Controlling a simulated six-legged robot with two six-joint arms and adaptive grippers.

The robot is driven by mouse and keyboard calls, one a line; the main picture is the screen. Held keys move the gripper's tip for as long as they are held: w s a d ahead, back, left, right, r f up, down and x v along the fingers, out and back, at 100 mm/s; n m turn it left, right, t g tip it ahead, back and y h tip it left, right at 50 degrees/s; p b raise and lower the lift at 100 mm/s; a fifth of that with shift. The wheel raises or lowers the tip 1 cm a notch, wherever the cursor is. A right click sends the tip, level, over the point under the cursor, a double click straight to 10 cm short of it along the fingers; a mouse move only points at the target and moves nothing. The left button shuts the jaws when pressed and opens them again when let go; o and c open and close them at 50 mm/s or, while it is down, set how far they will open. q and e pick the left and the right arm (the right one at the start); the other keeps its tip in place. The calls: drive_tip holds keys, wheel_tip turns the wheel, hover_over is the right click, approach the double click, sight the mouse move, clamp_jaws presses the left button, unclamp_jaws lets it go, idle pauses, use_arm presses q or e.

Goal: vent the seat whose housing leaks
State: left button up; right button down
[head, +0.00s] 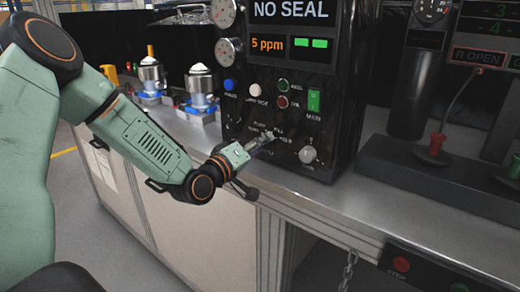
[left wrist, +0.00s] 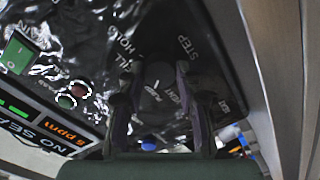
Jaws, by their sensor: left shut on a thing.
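My left gripper (head: 264,143) reaches the front of the black tester box (head: 335,90). It is shut on a dark selector knob (left wrist: 158,76), ringed by small labels; FILL, HOLD and PURGE are partly readable. In the left wrist view, the fingers (left wrist: 154,92) stand on either side of this knob. The tester's display (head: 290,12) reads NO SEAL, with 5 ppm (head: 267,44) and two green bars below. Two housings with white tops, the left one (head: 150,73) and the right one (head: 200,82), stand on blue fixtures behind my arm. My right gripper is out of view.
A silver knob (head: 308,154) sits right of the selector. Blue, white, green and red buttons and a green rocker switch (head: 314,100) are above. A red plunger (head: 435,146) stands on a dark base at the right, near an R OPEN display (head: 479,57).

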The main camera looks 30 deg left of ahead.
use_arm(q)
drive_tip(key=n+b, duration=0.1)
drive_tip(key=n, duration=0.2)
drive_tip(key=shift+f+n, duration=0.15)
drive_tip(key=shift+n, duration=0.15)
drive_tip(key=shift+n+b, duration=1.05)
drive_tip(key=shift+n, duration=0.65)
drive_tip(key=o, duration=1.1)
drive_tip(key=shift+o, duration=0.2)
drive_tip(key=shift+r, duration=0.2)
